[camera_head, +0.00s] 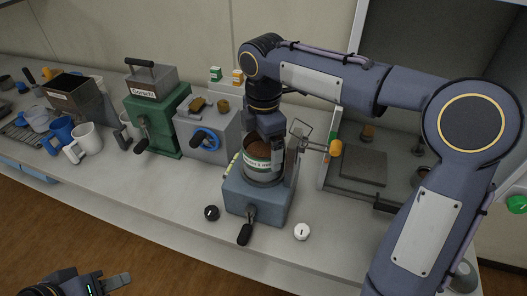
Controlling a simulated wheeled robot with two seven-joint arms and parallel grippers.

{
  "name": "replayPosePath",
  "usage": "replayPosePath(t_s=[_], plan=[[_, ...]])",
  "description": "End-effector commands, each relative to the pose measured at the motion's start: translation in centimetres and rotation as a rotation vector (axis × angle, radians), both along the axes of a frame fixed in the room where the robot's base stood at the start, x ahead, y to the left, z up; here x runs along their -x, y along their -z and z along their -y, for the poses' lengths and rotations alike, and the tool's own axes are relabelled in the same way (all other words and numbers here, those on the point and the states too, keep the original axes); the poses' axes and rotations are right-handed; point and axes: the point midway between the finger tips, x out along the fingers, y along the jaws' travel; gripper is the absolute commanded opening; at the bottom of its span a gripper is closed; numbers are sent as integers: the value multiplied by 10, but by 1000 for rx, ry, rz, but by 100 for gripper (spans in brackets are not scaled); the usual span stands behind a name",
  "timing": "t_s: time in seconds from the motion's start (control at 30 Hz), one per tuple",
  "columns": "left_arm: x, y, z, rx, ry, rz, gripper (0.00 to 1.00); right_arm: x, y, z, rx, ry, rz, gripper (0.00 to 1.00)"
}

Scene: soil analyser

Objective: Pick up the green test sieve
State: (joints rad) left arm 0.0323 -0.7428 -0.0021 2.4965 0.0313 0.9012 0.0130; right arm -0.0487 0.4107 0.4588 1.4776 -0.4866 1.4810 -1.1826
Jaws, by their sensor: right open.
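A round container (262,170) with a pale band, green marking and brown soil inside sits in the blue-grey machine (255,201) at the centre. It is the likeliest match for the green test sieve, but I cannot confirm this. My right gripper (270,142) is open and points down at the container's rim, partly covering it. I cannot tell whether its fingers touch the container. My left gripper (95,284) is low at the left, away from the bench, and partly cut off by the frame edge.
A green crank machine (166,118) and a grey machine with a blue wheel (208,134) stand to the left. Mugs (86,139) stand farther left. A black knob (211,212) and a white knob (302,231) flank the machine's front. The front bench strip is mostly clear.

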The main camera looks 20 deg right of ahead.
Motion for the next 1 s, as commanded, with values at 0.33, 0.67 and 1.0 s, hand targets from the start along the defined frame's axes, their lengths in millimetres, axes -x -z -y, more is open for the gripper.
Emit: replayPosePath(t_s=[0.33,0.67,1.0], plan=[[0,0,0,0,0,0,36,0,0,0,0,0,0,67],[0,0,0,0,0,0,36,0,-2,0,0,1,1,55],[0,-6,0,0,0,0,36,-1,-59,-1,-1,0,6,55]])
